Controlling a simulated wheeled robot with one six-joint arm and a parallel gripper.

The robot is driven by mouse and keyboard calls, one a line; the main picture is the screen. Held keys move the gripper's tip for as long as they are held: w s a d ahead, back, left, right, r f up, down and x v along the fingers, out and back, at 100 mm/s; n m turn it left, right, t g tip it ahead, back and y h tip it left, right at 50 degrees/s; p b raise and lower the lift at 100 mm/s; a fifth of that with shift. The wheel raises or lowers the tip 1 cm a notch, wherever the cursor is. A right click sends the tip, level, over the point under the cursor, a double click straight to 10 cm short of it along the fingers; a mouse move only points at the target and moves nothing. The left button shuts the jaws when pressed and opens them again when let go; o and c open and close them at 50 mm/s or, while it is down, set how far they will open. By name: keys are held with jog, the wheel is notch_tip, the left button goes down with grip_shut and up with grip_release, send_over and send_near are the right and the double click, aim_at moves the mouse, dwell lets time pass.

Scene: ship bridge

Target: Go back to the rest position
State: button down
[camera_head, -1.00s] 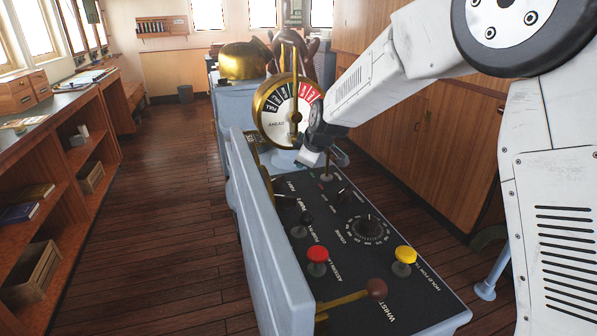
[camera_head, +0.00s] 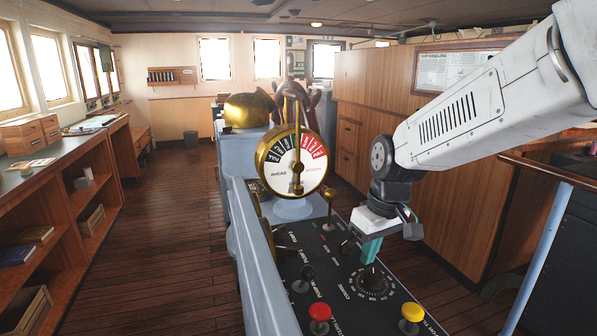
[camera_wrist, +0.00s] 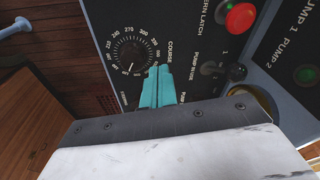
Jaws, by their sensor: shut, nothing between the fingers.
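My gripper (camera_head: 371,250) hangs over the black console panel (camera_head: 330,262) in the head view, its teal fingers pointing down just above the course dial (camera_head: 368,283). The fingers are together and hold nothing. In the wrist view the teal fingers (camera_wrist: 158,88) are closed, with the course dial (camera_wrist: 130,52) just beyond them. The white arm reaches in from the right. I cannot tell exactly how high the fingertips are above the panel.
The brass telegraph (camera_head: 296,160) stands left of my gripper, with a small lever (camera_head: 330,205) between them. A red button (camera_head: 319,313) and a yellow button (camera_head: 411,313) are on the near panel. Wooden shelves (camera_head: 70,225) line the left; the floor (camera_head: 175,230) between is clear.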

jog(key=s+d+r+m, duration=0.1)
jog(key=s+d, duration=0.3)
jog(key=s, duration=0.4)
jog(key=s+d+r+m+h, duration=0.1)
jog(key=s+d+r+m, duration=0.1)
jog(key=s, duration=0.7)
jog(key=s+d+r+m, duration=0.2)
jog(key=s+d+m, duration=0.1)
jog(key=s+d, duration=0.3)
jog(key=shift+s+h, duration=0.3)
jog(key=shift+s, duration=1)
jog(key=shift+r, duration=0.1)
